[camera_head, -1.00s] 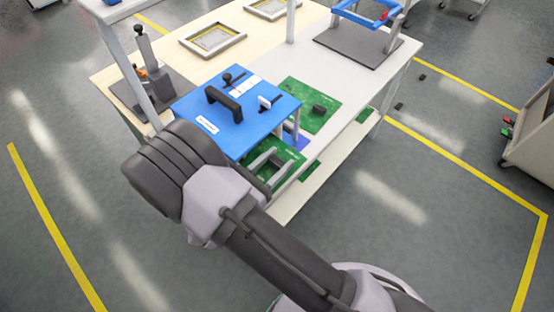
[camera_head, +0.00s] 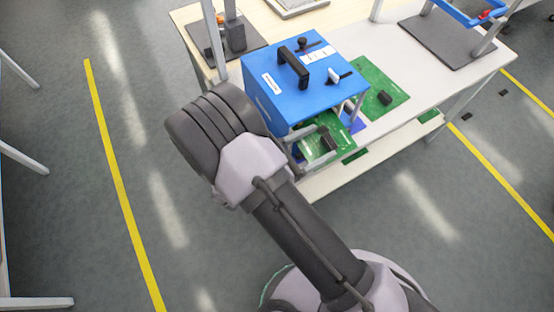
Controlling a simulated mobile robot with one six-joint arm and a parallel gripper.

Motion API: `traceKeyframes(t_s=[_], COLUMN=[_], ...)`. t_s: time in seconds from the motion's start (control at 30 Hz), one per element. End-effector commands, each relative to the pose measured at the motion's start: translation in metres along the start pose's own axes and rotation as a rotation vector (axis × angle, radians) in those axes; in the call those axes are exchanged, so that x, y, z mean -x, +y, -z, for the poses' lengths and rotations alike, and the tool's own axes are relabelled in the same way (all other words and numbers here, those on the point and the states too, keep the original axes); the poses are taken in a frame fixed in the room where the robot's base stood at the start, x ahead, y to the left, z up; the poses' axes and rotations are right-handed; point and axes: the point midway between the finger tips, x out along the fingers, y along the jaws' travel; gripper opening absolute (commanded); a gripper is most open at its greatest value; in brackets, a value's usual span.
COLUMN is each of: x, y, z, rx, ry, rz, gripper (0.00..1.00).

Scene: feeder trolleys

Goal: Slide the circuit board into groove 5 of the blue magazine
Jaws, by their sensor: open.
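The blue magazine (camera_head: 262,100) stands on the table's near side, with a black handle on top and grey posts at its open right side. Its grooves cannot be made out. A green circuit board (camera_head: 343,124) shows low at that open side, partly covered by the magazine and by grey parts. A second green board (camera_head: 370,75) with a black block lies flat on the table behind. I cannot tell which is the task's board. My gripper (camera_head: 323,140) seems to be the small grey fork over the nearer board, open; my arm hides much of it.
A dark stand (camera_head: 235,38) is at the table's back left, and a dark plate (camera_head: 440,45) with a blue frame (camera_head: 470,14) at the back right. A lower shelf (camera_head: 345,172) runs under the table.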

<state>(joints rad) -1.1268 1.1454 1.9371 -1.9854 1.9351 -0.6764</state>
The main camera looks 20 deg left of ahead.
Motion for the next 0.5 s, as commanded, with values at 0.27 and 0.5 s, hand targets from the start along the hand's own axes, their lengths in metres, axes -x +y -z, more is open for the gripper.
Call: traceKeyframes(t_s=[0.27,0.5], x=[0.071,0.12], y=[0.001,0.0], z=[-0.002,-0.001], rx=[0.0,-0.002], ry=[0.0,0.0], rz=[-0.005,-0.002], gripper=[0.71,0.71])
